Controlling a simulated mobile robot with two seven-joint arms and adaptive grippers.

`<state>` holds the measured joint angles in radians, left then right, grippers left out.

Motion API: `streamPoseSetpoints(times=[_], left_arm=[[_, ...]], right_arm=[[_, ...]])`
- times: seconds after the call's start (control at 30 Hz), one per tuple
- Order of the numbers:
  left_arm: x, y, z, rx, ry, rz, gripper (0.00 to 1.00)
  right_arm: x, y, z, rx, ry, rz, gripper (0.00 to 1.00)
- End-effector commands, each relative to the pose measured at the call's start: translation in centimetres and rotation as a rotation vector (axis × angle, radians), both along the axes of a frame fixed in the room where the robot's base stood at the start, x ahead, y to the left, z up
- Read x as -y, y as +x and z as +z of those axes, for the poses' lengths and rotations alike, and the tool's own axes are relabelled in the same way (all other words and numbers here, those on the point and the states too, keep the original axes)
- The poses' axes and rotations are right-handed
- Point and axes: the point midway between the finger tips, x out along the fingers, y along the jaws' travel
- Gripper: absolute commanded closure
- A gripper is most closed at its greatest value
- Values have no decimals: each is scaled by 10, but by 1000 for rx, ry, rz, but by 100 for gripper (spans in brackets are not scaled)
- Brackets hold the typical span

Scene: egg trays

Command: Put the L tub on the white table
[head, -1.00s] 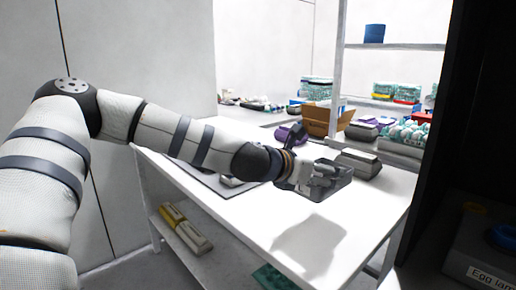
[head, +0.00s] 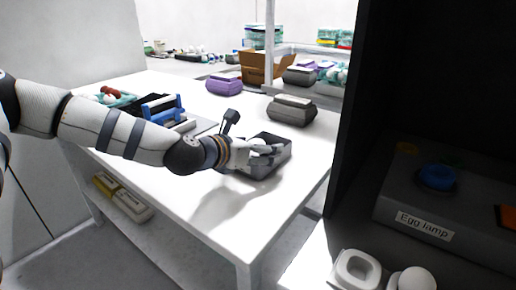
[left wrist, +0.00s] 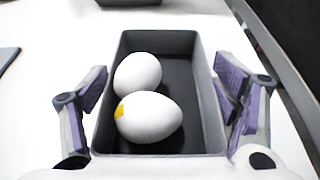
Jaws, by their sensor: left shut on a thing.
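The tub (head: 278,166) is a dark grey open rectangular box at the end of my left arm, over the right part of the white table (head: 212,245). No letter L can be read on it. In the left wrist view the tub (left wrist: 213,128) holds two white eggs; the nearer egg (left wrist: 150,118) has a yellow mark, and the other egg (left wrist: 137,73) lies behind it. My left gripper (left wrist: 166,95) is shut on the tub, its purple-padded fingers on both sides. A shadow falls on the table nearby; I cannot tell whether the base touches the tabletop. My right gripper is out of view.
A grey egg carton (head: 292,112) and a purple carton (head: 224,86) stand farther back, with a cardboard box (head: 268,68). Blue and black items (head: 160,107) lie at left. A dark cabinet with an egg lamp (head: 425,225) stands right. The table's front is clear.

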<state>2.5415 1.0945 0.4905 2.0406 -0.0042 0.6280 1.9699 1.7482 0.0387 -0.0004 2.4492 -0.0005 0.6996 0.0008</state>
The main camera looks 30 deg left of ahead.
Motion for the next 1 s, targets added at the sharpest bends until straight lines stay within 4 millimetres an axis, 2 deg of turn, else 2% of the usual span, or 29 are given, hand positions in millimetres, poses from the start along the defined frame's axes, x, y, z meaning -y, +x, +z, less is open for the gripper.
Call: streamPoseSetpoints(times=[0.3, 0.33, 0.4, 0.8, 0.87, 1.0], left_arm=[[0, 0, -3, 4, 0, 1, 59], [0, 0, -4, 2, -1, 1, 17], [0, 0, -2, 4, 0, 1, 1], [0, 0, 3, 7, 1, 1, 0], [-1, -6, 6, 9, -2, 3, 0], [-3, -33, 24, 21, -5, 2, 0]], right_arm=[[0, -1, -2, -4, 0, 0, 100], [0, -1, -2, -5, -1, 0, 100], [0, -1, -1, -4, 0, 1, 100], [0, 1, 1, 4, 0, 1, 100], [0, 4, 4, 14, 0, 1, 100], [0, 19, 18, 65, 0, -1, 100]])
